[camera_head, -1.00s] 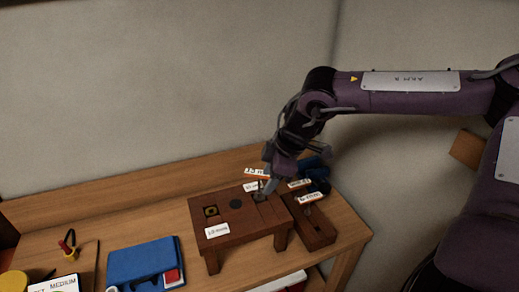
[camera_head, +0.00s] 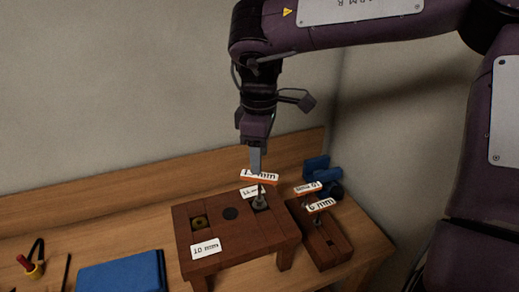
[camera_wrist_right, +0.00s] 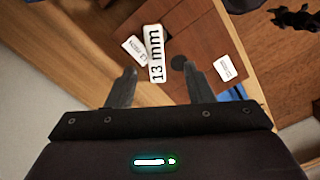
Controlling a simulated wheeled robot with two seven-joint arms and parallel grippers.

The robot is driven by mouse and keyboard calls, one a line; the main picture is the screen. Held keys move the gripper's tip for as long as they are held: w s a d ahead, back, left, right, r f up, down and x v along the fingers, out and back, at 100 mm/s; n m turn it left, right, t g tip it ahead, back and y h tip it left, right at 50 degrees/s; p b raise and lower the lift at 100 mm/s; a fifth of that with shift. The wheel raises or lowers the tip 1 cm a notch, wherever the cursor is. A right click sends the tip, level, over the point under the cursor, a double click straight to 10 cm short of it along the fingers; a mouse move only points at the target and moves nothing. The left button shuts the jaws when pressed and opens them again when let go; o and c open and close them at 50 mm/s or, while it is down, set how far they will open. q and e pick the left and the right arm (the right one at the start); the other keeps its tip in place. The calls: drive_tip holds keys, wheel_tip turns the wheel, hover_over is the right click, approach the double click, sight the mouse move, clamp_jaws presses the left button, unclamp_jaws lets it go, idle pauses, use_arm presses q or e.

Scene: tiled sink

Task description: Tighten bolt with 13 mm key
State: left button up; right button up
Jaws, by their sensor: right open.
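The 13 mm key (camera_head: 260,178), with a white-and-orange label plate, stands over the right-hand bolt position of the dark wooden stand (camera_head: 240,232). A metal shaft and socket (camera_head: 259,200) show under the plate. My right gripper (camera_head: 256,165) points down just above or behind the plate. In the right wrist view the fingers (camera_wrist_right: 160,90) are open and apart, and the 13 mm key's label (camera_wrist_right: 157,53) lies between and ahead of the tips; contact cannot be told. The bolt itself is hidden under the socket. My left gripper is not in view.
A wooden key holder (camera_head: 333,250) right of the stand carries a 10 mm key (camera_head: 308,188) and a 6 mm key (camera_head: 320,206). A 10 mm label (camera_head: 205,248) lies on the stand. Blue objects (camera_head: 318,170) are behind; a blue case (camera_head: 122,272) is left.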

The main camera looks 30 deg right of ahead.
sight(259, 177)
drive_tip(key=f, duration=0.2)
drive_tip(key=b, duration=0.1)
drive_tip(key=shift+w+d+f, duration=0.15)
drive_tip(key=shift+w+f, duration=0.1)
drive_tip(key=shift+f, duration=0.15)
wheel_tip(259, 177, down, 4)
drive_tip(key=b, duration=0.3)
drive_tip(key=shift+b, duration=0.4)
drive_tip(key=shift+f+b, duration=0.4)
drive_tip(key=shift+f, duration=0.1)
drive_tip(key=c, duration=0.3)
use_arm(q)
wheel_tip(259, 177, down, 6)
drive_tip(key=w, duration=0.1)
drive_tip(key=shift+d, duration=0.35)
use_arm(e)
drive_tip(key=c, duration=0.6)
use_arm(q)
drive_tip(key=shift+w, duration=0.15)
